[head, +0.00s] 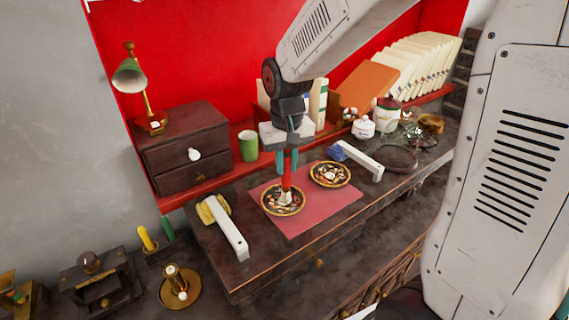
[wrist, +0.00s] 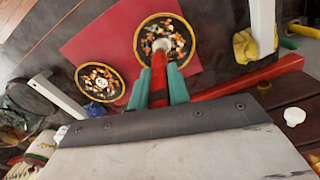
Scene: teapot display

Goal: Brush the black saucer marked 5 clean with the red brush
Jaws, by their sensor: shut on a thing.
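My gripper (head: 287,163) is shut on the red brush (head: 287,180) and holds it upright, bristles down. In the wrist view the red handle (wrist: 158,78) runs between the teal fingers (wrist: 158,90). The pale bristles are at the middle of a black, gold-rimmed saucer (head: 268,205), seen also in the wrist view (wrist: 143,45); they look to touch it. Colourful bits cover this saucer, and the brush hides any mark at its centre. A second such saucer (head: 318,180), also littered, lies beside it with a white centre mark (wrist: 101,83), too small to read surely.
Both saucers lie on a red mat (head: 318,213) on the dark table. A white-handled yellow sponge tool (head: 232,232) is left of the mat; a blue one (head: 360,160) is right. A green cup (head: 248,146) and drawer box (head: 183,145) stand behind.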

